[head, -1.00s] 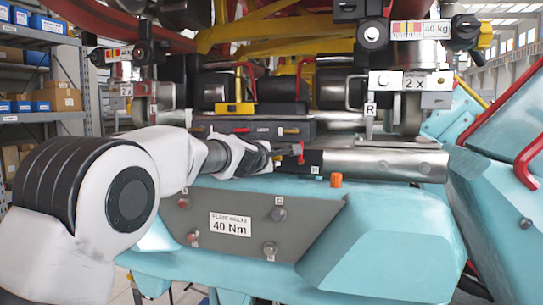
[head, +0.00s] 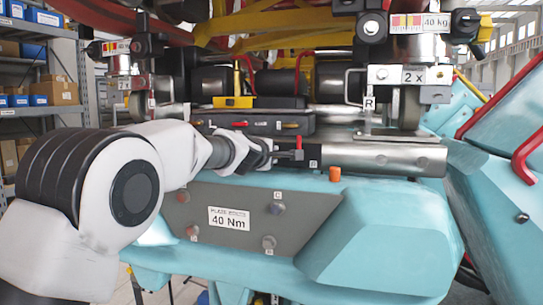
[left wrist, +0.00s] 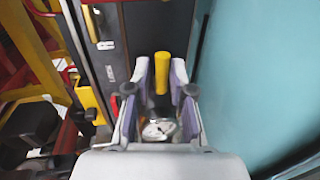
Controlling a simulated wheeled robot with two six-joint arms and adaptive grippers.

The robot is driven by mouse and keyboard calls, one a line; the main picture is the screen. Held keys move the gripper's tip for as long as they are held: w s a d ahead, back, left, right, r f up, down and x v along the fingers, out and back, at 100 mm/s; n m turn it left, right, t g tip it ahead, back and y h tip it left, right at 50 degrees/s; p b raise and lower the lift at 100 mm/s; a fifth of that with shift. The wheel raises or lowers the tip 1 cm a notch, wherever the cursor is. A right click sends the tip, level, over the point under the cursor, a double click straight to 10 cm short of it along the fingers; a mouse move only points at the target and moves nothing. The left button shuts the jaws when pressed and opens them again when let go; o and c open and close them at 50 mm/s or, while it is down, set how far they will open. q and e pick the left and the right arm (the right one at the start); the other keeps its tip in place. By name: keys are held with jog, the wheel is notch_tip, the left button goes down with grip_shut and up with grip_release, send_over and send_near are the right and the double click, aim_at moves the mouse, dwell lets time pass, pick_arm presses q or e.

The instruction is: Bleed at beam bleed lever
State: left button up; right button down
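My left gripper (head: 272,157) reaches in from the left above the teal beam (head: 400,235). It is at a small red lever (head: 298,142) beside a black block (head: 313,155) with a small label that I cannot read surely. In the left wrist view the gripper (left wrist: 160,98) is open, its finger pads apart. A yellow cylinder (left wrist: 161,70) stands between or just beyond the fingertips; I cannot tell whether they touch it. A round silvery gauge-like part (left wrist: 158,130) shows nearer the palm. The fingers partly hide the lever's base. My right gripper is not in view.
Behind the gripper is a dark panel (head: 250,122) with small red and yellow levers. A metal tube (head: 385,158) runs right, and an orange knob (head: 335,174) stands on the beam. A grey plate marked 40 Nm (head: 235,242) is below.

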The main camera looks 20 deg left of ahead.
pick_arm(q)
jog(key=shift+w+a+f, duration=0.15)
jog(key=shift+f, duration=0.05)
jog(key=shift+r, duration=0.1)
